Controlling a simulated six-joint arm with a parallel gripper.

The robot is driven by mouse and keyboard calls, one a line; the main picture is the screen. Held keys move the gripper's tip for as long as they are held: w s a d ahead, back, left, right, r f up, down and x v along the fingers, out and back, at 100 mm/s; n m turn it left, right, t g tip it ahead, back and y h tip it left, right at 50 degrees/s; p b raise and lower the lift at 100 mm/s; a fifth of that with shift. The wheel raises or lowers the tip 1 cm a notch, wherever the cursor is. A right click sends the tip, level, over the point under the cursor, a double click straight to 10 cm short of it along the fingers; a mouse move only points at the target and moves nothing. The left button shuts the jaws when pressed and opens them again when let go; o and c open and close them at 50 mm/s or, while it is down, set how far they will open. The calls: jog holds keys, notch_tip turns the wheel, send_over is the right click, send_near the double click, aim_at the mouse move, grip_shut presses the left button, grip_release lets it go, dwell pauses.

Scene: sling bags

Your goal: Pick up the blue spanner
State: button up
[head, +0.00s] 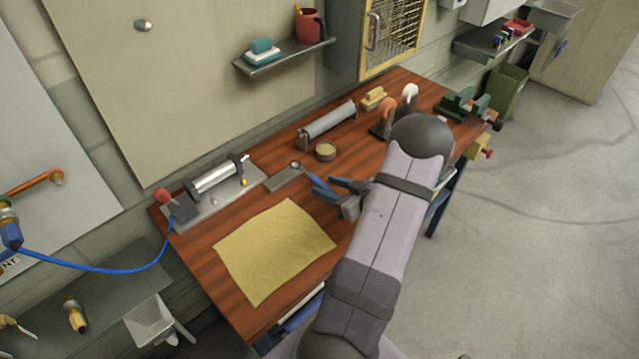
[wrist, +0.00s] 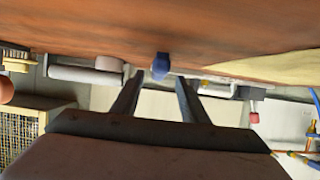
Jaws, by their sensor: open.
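The blue spanner (head: 320,187) is near the middle of the wooden workbench, just off the fingertips of my gripper (head: 340,193). Its near end is close to the fingers, and I cannot tell in this view whether they touch. In the wrist view a blue end of the spanner (wrist: 160,66) shows ahead of the gap between the two fingers of my gripper (wrist: 158,80). The fingers are apart, with nothing seen gripped between them. Most of the spanner's length is hidden in the wrist view.
A yellow cloth (head: 272,250) lies on the workbench (head: 225,300) at the front left. A metal roller fixture (head: 215,178) is behind it. A small round tin (head: 326,151) and a grey roller (head: 330,120) stand behind the spanner. Orange and white knobs (head: 388,108) are further right.

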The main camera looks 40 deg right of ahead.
aim_at(322, 184)
jog(key=shift+w+p, duration=0.3)
jog(key=shift+w, duration=0.05)
jog(key=shift+p+x, duration=0.95)
jog(key=shift+x, duration=1.3)
jog(key=shift+d+f, duration=0.1)
jog(key=shift+d, duration=0.05)
grip_shut()
